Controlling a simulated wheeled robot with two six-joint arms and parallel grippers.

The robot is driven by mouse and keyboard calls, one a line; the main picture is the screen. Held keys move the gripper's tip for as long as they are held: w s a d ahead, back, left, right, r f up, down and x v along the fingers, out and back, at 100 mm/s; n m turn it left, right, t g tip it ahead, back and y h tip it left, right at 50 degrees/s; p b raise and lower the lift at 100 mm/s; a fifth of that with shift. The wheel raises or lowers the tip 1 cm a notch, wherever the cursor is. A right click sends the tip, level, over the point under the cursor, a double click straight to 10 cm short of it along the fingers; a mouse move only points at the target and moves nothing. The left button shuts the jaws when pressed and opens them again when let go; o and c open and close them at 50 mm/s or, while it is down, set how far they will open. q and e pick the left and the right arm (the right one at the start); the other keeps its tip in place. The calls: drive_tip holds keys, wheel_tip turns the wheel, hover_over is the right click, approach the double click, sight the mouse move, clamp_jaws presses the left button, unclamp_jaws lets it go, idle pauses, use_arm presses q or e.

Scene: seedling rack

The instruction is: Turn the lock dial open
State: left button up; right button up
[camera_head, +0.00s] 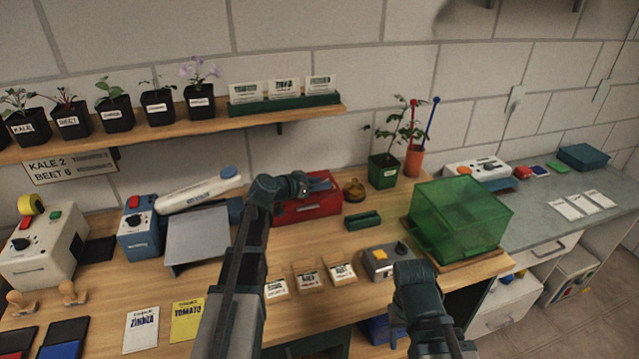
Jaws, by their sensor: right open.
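No dial is clearly marked as the lock dial. A dark round knob (22,243) shows on the cream box at the far left, and another (133,221) on the blue box. A small grey box (378,266) with a yellow button stands near the front, just left of my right gripper; its details are too small to read. My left gripper (301,186) is at the red box (309,211), and its fingers are hard to make out. My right gripper (415,279) is open beside the grey box, its fingertips mostly hidden by the wrist.
A translucent green cover (462,217) stands right of the grey box. Several seed packets (308,280) lie between my arms. A brass-coloured object (354,190) sits right of the red box. Potted seedlings (114,113) line the shelf above. The right counter (545,215) has free room.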

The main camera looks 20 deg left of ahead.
idle(0.3)
use_arm(q)
drive_tip(key=shift+s+a+r, duration=0.1)
drive_tip(key=shift+s+r, duration=0.1)
drive_tip(key=shift+s, duration=0.1)
drive_tip(key=p+v, duration=0.5)
drive_tip(key=v, duration=0.8)
drive_tip(key=shift+f, duration=0.15)
